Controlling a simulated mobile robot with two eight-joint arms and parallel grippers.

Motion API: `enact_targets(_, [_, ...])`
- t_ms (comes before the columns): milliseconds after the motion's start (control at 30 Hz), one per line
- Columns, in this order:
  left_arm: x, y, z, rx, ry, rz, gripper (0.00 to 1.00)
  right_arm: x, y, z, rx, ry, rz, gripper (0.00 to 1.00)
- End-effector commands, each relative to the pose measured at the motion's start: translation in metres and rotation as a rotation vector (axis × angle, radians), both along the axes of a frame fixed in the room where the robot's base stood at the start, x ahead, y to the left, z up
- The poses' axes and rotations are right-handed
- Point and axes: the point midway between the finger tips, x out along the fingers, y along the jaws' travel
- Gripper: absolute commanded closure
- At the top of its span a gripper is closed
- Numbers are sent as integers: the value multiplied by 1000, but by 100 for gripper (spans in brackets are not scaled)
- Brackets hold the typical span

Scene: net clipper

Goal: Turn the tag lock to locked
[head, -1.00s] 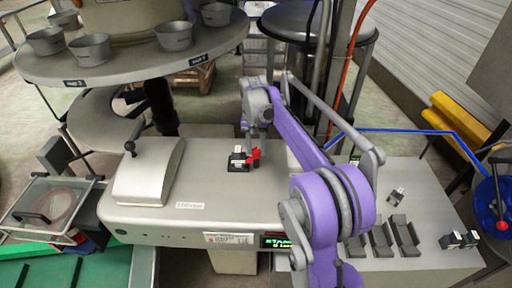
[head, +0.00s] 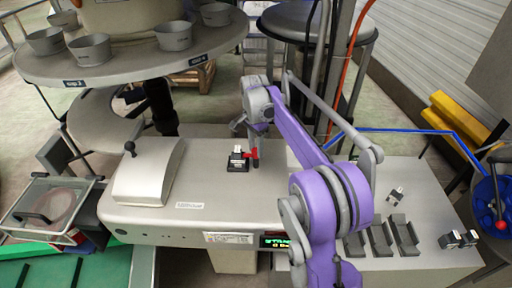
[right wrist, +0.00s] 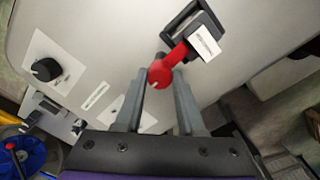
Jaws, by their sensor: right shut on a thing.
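The tag lock is a small black block (head: 238,164) with a white label, standing on the grey machine top in the head view. Its red lever (head: 250,155) sticks out to the right. In the right wrist view the lock's black frame (right wrist: 184,15) is at the top, and the red lever (right wrist: 160,73) points down from it with its round end between my fingertips. My right gripper (right wrist: 161,78) is shut on the red lever's end; it also shows in the head view (head: 250,136). My left gripper is not in view.
A sloped grey cover with a black-knobbed lever (head: 150,172) stands left of the lock. A round table with cups (head: 180,62) is behind. A green-lit display (head: 277,241) is on the machine's front. Grey holders (head: 380,240) stand at the right.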

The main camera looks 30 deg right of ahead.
Motion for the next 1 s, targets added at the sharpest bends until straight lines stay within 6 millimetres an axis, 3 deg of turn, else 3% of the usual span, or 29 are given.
enact_targets(667, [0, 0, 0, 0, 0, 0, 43, 0, 0, 0, 0, 0, -60, 100])
enact_targets(700, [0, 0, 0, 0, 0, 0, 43, 0, 0, 0, 0, 0, -60, 57])
enact_targets(833, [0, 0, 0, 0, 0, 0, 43, 0, 0, 0, 0, 0, -59, 33])
enact_targets(1000, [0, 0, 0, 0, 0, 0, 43, 0, 0, 0, 0, 0, -59, 32])
